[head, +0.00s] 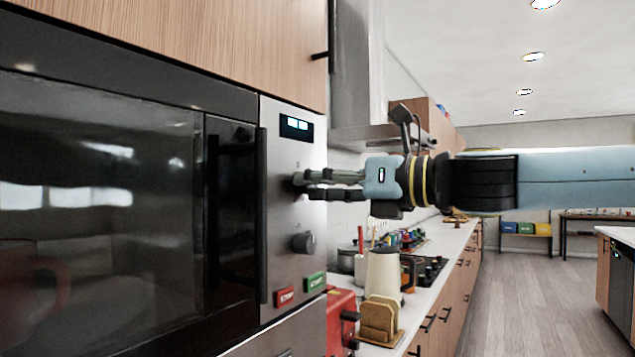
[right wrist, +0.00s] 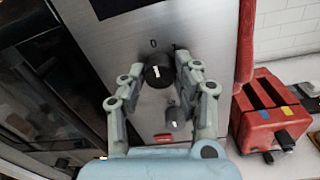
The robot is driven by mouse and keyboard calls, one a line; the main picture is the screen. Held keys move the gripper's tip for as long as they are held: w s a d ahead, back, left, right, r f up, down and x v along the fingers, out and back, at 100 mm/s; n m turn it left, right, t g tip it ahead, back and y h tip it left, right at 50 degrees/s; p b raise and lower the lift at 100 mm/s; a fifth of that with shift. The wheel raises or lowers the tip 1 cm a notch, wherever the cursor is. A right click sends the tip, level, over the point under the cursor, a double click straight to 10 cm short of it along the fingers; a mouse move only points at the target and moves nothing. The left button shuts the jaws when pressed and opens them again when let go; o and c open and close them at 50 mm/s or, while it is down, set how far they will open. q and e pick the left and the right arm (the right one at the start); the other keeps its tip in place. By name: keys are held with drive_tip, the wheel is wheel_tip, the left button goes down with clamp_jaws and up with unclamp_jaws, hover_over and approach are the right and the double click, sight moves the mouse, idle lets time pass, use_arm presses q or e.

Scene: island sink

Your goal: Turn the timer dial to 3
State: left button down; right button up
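The timer dial (right wrist: 158,73) is a round black knob with a white mark on the steel control panel. In the right wrist view its mark points up, roughly at the printed 0, with a 1 to the right of that. My right gripper (right wrist: 160,64) has one finger on each side of the dial, its tips very close to it. I cannot tell whether both tips touch it. In the head view the right gripper (head: 300,185) reaches the panel from the right, and its fingers hide most of the upper dial. My left gripper is not in view.
A second knob (head: 303,243) sits lower on the panel, above a red STOP button (head: 284,297) and a green START button (head: 315,282). The microwave door handle (head: 261,215) stands out left of the panel. A red toaster (right wrist: 273,112) stands on the counter.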

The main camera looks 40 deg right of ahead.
clamp_jaws()
use_arm(q)
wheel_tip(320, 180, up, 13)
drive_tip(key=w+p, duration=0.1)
drive_tip(key=p, duration=1.2)
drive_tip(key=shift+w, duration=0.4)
use_arm(e)
drive_tip(key=shift+f+m+t+h, duration=0.1)
drive_tip(key=shift+m+t+h, duration=0.2)
drive_tip(key=shift+m, duration=7.3)
drive_tip(key=shift+f+m+t+h, duration=0.1)
drive_tip(key=shift+m+h, duration=0.3)
drive_tip(key=shift+m, duration=7.2)
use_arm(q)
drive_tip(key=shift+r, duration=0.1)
use_arm(e)
drive_tip(key=shift+f+m, duration=0.1)
drive_tip(key=shift+m, duration=0.2)
drive_tip(key=o, duration=0.6)
unclamp_jaws()
